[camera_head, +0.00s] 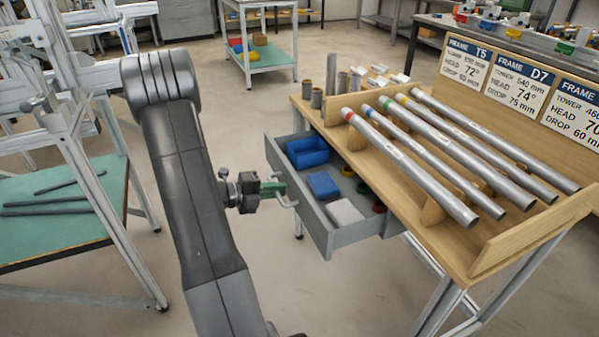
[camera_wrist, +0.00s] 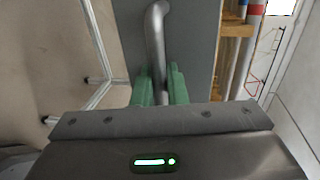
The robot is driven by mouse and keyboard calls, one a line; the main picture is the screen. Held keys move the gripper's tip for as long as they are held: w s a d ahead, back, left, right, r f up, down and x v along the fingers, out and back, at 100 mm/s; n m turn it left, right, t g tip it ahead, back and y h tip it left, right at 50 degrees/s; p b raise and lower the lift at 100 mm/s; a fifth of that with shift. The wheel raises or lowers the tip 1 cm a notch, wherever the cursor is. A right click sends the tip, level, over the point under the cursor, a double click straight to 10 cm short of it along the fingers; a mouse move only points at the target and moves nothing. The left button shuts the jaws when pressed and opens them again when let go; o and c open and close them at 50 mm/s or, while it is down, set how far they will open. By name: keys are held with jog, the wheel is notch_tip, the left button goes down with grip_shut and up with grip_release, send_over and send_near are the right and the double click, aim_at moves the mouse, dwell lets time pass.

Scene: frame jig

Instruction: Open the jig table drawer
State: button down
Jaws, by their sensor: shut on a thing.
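The jig table drawer (camera_head: 344,238) is grey and stands well out from under the left side of the wooden-topped jig table (camera_head: 455,250). Its inside shows. In the head view my gripper (camera_head: 284,194) is at the drawer's front, at the metal bar handle (camera_head: 290,204). In the wrist view the green fingers of my gripper (camera_wrist: 161,88) are on both sides of the handle (camera_wrist: 156,36), shut on it. The grey drawer front (camera_wrist: 195,50) lies right behind the handle.
The drawer holds a blue bin (camera_head: 307,152), a blue box (camera_head: 323,185) and a white item (camera_head: 345,213). Several metal tubes (camera_head: 410,165) lie on the tabletop. A green-topped table (camera_head: 60,215) stands at left. Bare floor lies in front of the drawer.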

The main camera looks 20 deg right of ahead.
jog(key=f+p+v, duration=0.1)
jog(key=p+v, duration=0.1)
jog(key=v, duration=0.5)
jog(key=shift+a+f+p, duration=0.2)
jog(key=shift+p, duration=0.2)
jog(key=c, duration=1.5)
grip_release()
jog(key=shift+c, duration=0.2)
jog(key=w+p+v, duration=0.1)
jog(key=v, duration=1.2)
jog(key=shift+s+a+p, duration=0.35)
jog(key=shift+s+a, duration=0.05)
jog(key=b+x, duration=0.1)
jog(key=x, duration=1.3)
jog(key=shift+b, duration=0.4)
jog(key=shift+s, duration=0.1)
